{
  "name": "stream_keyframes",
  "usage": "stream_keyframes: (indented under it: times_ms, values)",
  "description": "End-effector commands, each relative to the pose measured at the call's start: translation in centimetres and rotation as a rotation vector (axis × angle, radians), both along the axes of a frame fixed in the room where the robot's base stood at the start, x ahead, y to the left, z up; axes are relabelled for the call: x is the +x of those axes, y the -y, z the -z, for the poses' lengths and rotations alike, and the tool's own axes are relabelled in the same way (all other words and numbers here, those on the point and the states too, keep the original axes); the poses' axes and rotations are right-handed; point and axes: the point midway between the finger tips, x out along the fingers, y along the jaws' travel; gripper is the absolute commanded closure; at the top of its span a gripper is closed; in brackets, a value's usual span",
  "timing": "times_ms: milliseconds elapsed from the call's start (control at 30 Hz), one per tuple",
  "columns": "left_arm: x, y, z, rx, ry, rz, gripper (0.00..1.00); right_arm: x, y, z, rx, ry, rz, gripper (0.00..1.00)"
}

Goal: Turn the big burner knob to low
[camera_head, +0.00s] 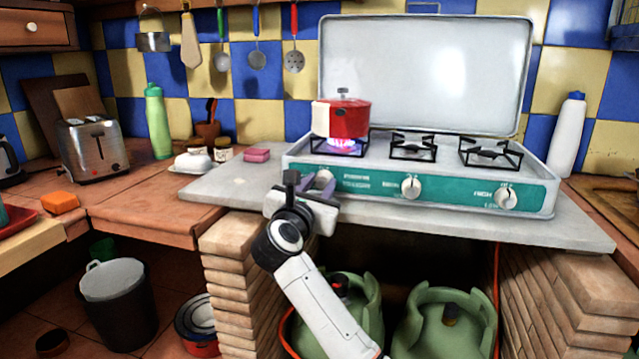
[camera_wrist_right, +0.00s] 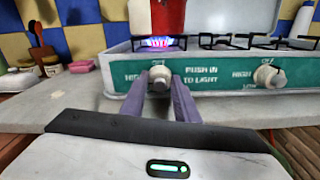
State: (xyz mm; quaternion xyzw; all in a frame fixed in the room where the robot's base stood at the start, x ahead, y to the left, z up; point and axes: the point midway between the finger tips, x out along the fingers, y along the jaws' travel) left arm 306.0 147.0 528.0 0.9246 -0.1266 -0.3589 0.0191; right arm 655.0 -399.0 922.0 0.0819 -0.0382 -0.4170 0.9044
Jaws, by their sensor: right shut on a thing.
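The camp stove (camera_head: 430,187) has a white body, a green front panel and several knobs. Its left knob (camera_head: 324,178) is below the lit burner (camera_head: 342,146). My right gripper (camera_head: 316,184) reaches up to this knob, and in the right wrist view its two purple fingers (camera_wrist_right: 160,92) are shut on the knob (camera_wrist_right: 159,81), one on each side. The panel text beside it reads "HIGH", "OFF" and "PUSH IN TO LIGHT". A red and white pot (camera_head: 342,116) stands over the purple-blue flame. My left gripper is not in view.
The middle knob (camera_head: 410,187) and right knob (camera_head: 506,198) sit along the panel, with empty burners above. A pink sponge (camera_head: 256,155) lies left of the stove. Green gas bottles (camera_head: 446,322) stand under the counter. The stone slab (camera_head: 235,183) is bare at its front left.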

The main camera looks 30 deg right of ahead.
Motion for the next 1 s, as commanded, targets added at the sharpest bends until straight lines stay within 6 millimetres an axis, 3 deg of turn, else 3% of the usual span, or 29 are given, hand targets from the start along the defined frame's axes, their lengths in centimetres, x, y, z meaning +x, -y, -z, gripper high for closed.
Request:
stream_keyframes:
  times_ms: [367, 1000]
  values:
    - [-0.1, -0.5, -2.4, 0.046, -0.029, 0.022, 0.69, 0.0, -0.1, -0.5, -0.167, -0.208, 0.0, 0.94]
    - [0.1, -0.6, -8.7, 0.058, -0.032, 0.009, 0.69, 0.1, -0.2, -0.3, -0.557, -0.663, -0.003, 0.94]
